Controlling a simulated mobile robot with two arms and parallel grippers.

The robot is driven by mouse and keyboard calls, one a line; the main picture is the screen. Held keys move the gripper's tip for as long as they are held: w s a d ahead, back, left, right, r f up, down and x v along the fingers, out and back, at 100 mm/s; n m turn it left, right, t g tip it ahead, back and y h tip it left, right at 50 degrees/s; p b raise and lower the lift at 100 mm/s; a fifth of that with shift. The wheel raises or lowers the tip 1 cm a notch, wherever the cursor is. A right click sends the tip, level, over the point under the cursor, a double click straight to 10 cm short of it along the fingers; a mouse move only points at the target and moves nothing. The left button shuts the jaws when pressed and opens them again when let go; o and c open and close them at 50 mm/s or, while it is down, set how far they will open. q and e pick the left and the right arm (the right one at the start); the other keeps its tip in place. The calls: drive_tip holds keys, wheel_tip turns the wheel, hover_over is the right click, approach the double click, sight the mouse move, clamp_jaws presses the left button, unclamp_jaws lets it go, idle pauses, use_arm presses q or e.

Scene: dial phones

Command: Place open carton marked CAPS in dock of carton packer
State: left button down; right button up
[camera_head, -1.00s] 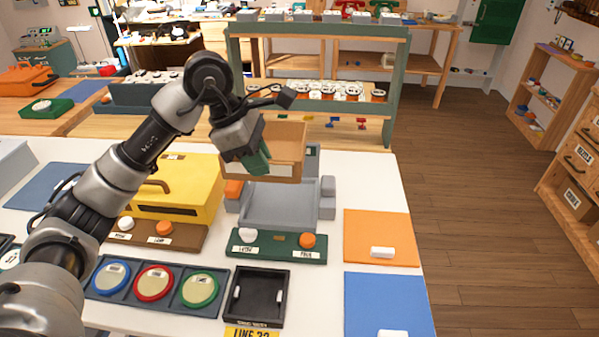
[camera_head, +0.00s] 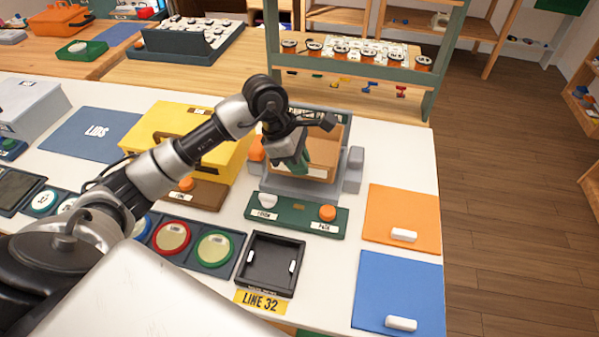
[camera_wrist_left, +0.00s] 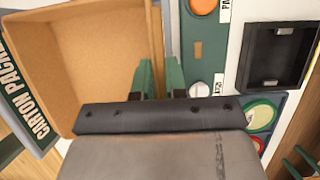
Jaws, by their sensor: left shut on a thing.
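The open tan carton (camera_head: 324,150) is at the grey dock (camera_head: 290,190) of the carton packer, upright, with its inside empty in the left wrist view (camera_wrist_left: 95,45). A pale label shows on its front; I cannot read it. My left gripper (camera_head: 298,163) is shut on the carton's near wall, with its green fingers also in the left wrist view (camera_wrist_left: 160,78). I cannot tell if the carton's base touches the dock floor. The packer's green panel (camera_head: 296,213) has a white and an orange knob. My right gripper is not in view.
A yellow machine (camera_head: 205,125) stands close on the left. A black tray (camera_head: 270,263) lies in front. Orange (camera_head: 400,215) and blue (camera_head: 398,285) mats lie to the right. A shelf with several orange-based items (camera_head: 365,55) stands behind.

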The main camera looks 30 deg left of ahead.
use_arm(q)
wheel_tip(320, 180, down, 4)
drive_tip(key=shift+r, duration=0.1)
drive_tip(key=shift+f, duration=0.25)
drive_tip(key=c, duration=1.2)
unclamp_jaws()
drive_tip(key=shift+o, duration=0.2)
drive_tip(key=shift+r+p, duration=0.25)
drive_tip(key=shift+p, duration=0.05)
drive_tip(key=b+v, duration=0.1)
drive_tip(key=v, duration=1)
drive_tip(key=shift+s+a+r+b, duration=0.1)
drive_tip(key=shift+a+r+b, duration=0.1)
drive_tip(key=shift+r+b, duration=0.15)
